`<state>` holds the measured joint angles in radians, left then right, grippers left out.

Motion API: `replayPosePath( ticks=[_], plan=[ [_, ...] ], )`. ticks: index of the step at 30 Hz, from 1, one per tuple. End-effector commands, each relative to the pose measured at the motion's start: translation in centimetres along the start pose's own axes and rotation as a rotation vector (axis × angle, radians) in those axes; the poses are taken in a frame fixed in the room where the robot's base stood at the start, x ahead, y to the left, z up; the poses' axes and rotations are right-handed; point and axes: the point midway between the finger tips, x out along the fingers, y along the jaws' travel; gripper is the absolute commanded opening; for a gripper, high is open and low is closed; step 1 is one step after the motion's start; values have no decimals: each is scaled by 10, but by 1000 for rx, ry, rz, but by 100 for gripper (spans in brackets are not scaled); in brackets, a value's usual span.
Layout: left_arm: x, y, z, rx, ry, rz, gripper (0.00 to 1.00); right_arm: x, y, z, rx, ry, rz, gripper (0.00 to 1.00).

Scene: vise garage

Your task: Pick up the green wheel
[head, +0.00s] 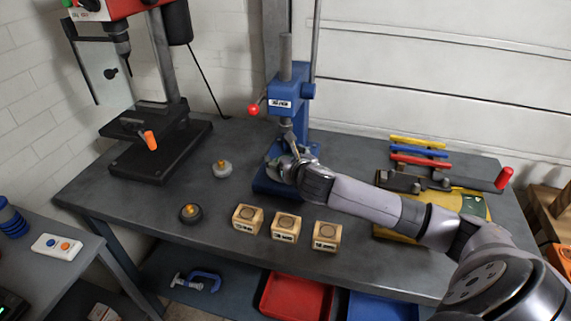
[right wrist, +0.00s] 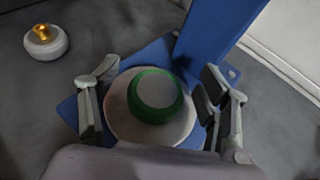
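The green wheel (right wrist: 155,96) shows in the right wrist view, lying on a pale round plate (right wrist: 118,125) on the blue base of the press. My right gripper (right wrist: 155,105) is open, with one finger on each side of the wheel and a gap on both sides. In the head view my right gripper (head: 290,160) is at the blue press (head: 290,100) and hides the wheel. My left gripper is in neither view.
A white wheel with a brass hub (head: 222,168) and a dark one (head: 190,213) sit left on the workbench (head: 130,195). Several wooden blocks (head: 285,227) line the front. A drill press (head: 150,135) stands left.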

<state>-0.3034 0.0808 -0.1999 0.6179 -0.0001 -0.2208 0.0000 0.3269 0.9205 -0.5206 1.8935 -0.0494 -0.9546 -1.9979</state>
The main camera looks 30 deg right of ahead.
Motion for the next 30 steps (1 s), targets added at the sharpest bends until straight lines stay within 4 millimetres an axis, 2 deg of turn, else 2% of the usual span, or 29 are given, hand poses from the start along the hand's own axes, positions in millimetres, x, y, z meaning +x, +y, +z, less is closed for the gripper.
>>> replayPosePath(
  ticks=[2,25,30],
  plan=[
    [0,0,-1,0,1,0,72,0,0,0,0,0,0,64],
    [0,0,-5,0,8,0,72,0,0,0,1,0,1,12],
    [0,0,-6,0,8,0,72,0,0,0,1,-1,1,11]
  ],
)
